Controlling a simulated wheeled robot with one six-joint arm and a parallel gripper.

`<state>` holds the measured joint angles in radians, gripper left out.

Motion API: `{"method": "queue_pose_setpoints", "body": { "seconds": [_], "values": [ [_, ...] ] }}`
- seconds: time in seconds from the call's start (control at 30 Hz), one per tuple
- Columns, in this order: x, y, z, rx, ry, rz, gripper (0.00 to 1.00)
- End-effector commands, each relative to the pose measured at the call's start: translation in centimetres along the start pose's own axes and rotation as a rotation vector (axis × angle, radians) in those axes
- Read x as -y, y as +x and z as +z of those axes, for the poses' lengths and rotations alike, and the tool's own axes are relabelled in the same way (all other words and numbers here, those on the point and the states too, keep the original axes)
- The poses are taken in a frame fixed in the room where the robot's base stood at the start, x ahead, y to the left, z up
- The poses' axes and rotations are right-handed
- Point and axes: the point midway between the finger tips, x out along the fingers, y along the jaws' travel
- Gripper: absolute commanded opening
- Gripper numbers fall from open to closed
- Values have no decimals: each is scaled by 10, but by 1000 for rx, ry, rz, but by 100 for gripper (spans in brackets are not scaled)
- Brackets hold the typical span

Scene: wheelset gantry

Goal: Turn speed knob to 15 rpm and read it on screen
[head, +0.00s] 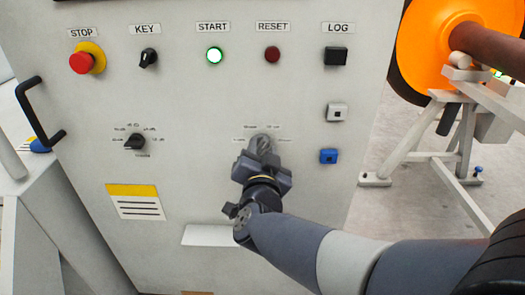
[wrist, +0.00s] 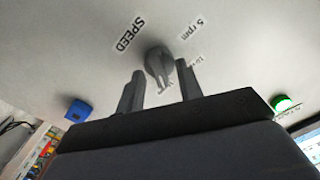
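The grey speed knob (head: 263,142) sits on the panel front, with small labels around it, mostly hidden by my gripper in the head view. In the wrist view the knob (wrist: 159,62) lies between my two fingertips, beside the printed words "SPEED" and "5 rpm"; another label is partly covered by a finger. My gripper (wrist: 160,76) is open, one finger on each side of the knob, with narrow gaps visible. I cannot tell how far the fingers reach over it. In the head view my gripper (head: 261,160) points at the knob. A screen edge (wrist: 312,140) shows at lower right; its reading is not legible.
The panel (head: 200,185) also carries a red stop button (head: 80,62), a key switch (head: 148,58), a lit green start button (head: 214,56), a reset button (head: 272,54), a black log button (head: 335,56), a blue button (head: 328,156) and a black selector (head: 135,142). An orange wheel (head: 425,40) stands right.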

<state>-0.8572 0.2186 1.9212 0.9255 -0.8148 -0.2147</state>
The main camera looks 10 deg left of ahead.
Motion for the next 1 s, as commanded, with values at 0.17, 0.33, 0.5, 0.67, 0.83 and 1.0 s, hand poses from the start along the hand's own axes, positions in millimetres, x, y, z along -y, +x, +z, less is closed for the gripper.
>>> {"method": "queue_pose_setpoints", "body": {
  "seconds": [0.17, 0.33, 0.5, 0.67, 0.83, 1.0],
  "values": [
    [0, -2, 0, -1, 0, -1, 35],
    [2, -22, -1, 1, -1, -4, 35],
    [2, -58, -2, 2, 0, -5, 35],
    [2, -86, -1, 2, 0, -4, 35],
    [1, -102, 0, 1, 0, -3, 35],
    [0, -108, 0, -1, 1, 0, 35]
  ]
}}
